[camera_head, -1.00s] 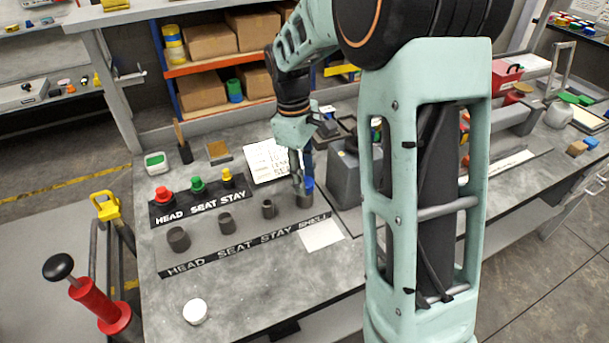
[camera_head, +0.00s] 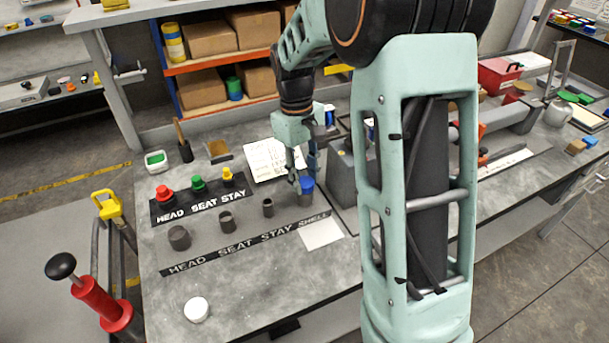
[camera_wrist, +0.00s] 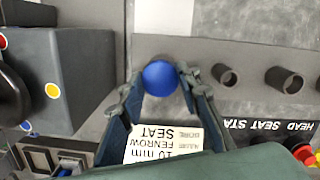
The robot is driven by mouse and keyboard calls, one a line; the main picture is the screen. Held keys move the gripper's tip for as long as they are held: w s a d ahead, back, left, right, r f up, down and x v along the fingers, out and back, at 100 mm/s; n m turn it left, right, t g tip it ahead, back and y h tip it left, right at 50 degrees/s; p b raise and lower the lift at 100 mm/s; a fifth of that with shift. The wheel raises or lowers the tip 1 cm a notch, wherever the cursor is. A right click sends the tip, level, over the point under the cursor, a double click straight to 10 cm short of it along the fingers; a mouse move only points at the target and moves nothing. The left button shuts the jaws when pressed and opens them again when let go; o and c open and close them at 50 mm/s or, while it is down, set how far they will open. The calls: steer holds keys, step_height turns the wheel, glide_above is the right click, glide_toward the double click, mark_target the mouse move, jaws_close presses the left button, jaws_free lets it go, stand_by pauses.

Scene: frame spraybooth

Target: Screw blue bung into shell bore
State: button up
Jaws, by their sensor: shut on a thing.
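The blue bung (camera_head: 306,184) sits at the top of the grey shell tube (camera_head: 305,199), at the SHELL end of the lower label strip. My gripper (camera_head: 299,183) points down at it from above. In the wrist view the round blue top of the bung (camera_wrist: 160,78) lies between the two fingertips of my gripper (camera_wrist: 160,84), which are shut on it. In the wrist view the bung hides the bore, so I cannot tell how deep it sits.
Grey tubes for stay (camera_head: 267,208), seat (camera_head: 226,221) and head (camera_head: 179,238) stand to the left. Red (camera_head: 165,194), green (camera_head: 198,184) and yellow (camera_head: 228,175) bungs stand behind them. A grey block (camera_wrist: 50,80) is close beside my gripper.

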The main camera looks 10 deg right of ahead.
steer(key=m, duration=0.4)
steer(key=shift+m+p, duration=0.3)
steer(key=shift+p, duration=0.1)
steer(key=shift+m+y, duration=0.3)
steer(key=shift+m, duration=0.2)
steer(key=m, duration=0.3)
steer(key=shift+m+p, duration=0.3)
steer(key=shift+p, duration=0.05)
steer(key=shift+m+y, duration=0.3)
steer(key=shift+m, duration=0.3)
steer(key=m, duration=0.3)
steer(key=shift+p, duration=0.4)
